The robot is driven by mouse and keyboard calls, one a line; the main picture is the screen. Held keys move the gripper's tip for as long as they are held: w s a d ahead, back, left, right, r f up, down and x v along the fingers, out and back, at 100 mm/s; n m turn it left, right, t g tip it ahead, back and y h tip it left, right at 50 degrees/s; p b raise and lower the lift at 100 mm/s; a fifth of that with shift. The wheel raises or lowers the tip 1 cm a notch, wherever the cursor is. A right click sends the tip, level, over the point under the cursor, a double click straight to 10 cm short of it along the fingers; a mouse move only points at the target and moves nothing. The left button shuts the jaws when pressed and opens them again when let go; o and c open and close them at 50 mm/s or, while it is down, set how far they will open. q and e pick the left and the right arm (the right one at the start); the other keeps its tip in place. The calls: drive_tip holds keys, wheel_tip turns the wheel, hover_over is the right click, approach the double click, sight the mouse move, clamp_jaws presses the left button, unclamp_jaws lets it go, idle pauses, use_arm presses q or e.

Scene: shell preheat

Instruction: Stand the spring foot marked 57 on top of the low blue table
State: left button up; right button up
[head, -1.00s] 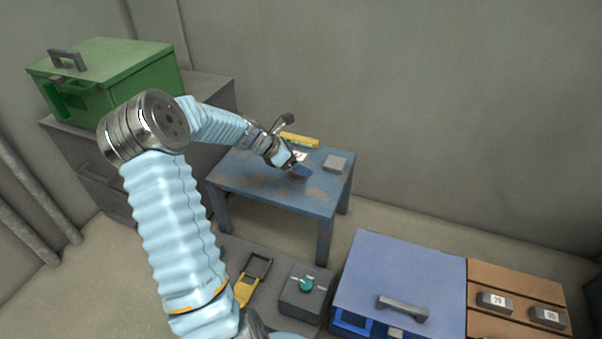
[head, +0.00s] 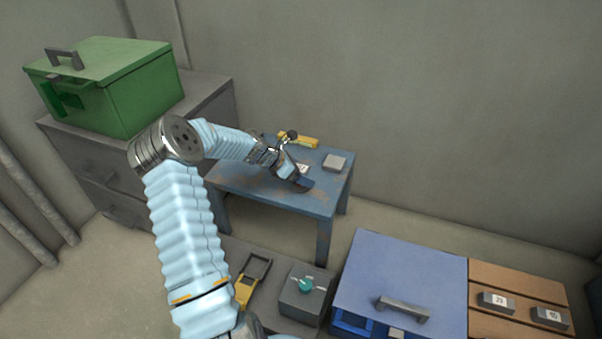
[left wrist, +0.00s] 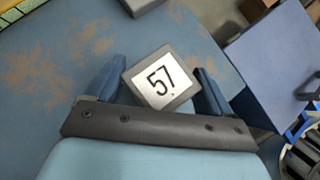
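The spring foot marked 57 (left wrist: 160,80) is a small grey block with a white label. In the left wrist view it lies between the two blue fingers of my left gripper (left wrist: 162,84), turned at an angle to them, with no firm grip visible. In the head view its white label (head: 303,168) shows beside my left gripper (head: 303,182), over the low blue table (head: 270,195). The block appears to be on the tabletop, but its underside is hidden. My right gripper is not in view.
Another grey block (head: 335,162) and a yellow item (head: 299,141) are on the blue table. A green box (head: 110,85) stands on a grey cabinet at left. A blue lidded box (head: 400,275), a grey box with a teal knob (head: 305,290) and blocks on brown boards are in front.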

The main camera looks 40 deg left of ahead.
use_arm(q)
drive_tip(key=shift+o, duration=1.4)
drive_tip(key=p+v, duration=0.1)
drive_tip(key=v, duration=1.1)
